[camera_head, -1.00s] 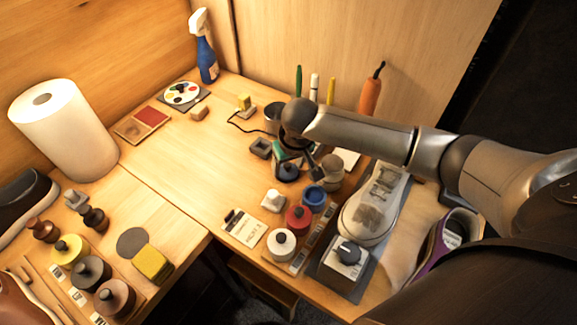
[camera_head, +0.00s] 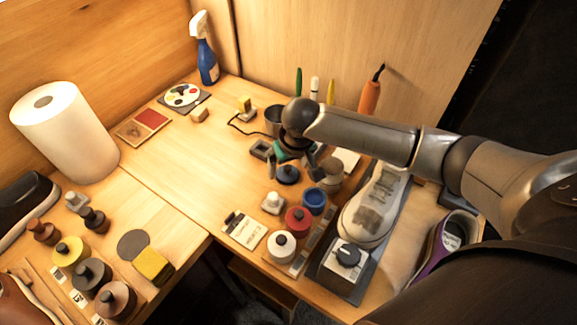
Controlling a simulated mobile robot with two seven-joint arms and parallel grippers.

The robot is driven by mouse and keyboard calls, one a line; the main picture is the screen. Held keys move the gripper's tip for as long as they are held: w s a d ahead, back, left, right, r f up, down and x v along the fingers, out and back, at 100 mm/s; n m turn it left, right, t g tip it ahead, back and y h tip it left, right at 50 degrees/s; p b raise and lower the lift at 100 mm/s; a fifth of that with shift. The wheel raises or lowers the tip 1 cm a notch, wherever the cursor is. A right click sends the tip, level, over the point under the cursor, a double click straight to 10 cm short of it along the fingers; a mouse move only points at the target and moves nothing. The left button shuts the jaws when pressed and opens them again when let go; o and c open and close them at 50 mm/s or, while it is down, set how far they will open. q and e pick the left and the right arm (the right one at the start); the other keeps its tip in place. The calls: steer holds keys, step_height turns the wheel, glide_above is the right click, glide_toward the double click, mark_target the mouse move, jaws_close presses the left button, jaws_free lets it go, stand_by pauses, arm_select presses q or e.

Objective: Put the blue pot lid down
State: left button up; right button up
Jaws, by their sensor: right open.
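The blue pot lid (camera_head: 288,176), dark blue with a knob on top, lies knob up on the wooden table. My right gripper (camera_head: 293,170) is above it with its fingers spread to either side of the lid; it is open. The arm comes in from the right and partly hides the area behind. The blue pot (camera_head: 314,201) stands uncovered just to the front right of the lid, in a row with a red pot (camera_head: 297,220) and a white pot (camera_head: 281,246). My left gripper is not in view.
A pale jar (camera_head: 331,172) and a sneaker (camera_head: 372,212) on a dark mat are to the right. The table to the left is clear.

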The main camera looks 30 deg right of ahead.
steer(key=p+v, duration=0.3)
steer(key=v, duration=0.8)
